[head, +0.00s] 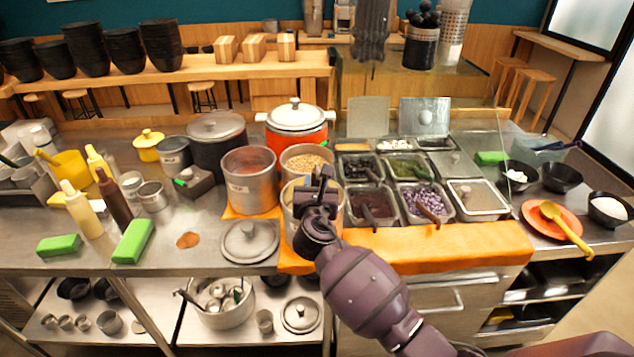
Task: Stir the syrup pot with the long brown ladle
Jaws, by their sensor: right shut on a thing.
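My right gripper (322,192) is shut over the front metal pot (288,212), which stands on the orange cloth at the counter's middle. I take this pot for the syrup pot; the gripper and arm cover much of its mouth, and its contents are hard to see. The gripper's hold is on a thin dark piece, likely the handle of the long brown ladle; the ladle's lower end is hidden. I cannot tell how deep it reaches. My left gripper is not in view.
A tall metal pot (250,186) stands just left, and a pot of tan grains (306,160) just behind. A grey lid (249,243) lies in front. Topping trays (421,200) fill the right side. Bottles and green sponges (133,241) are at left.

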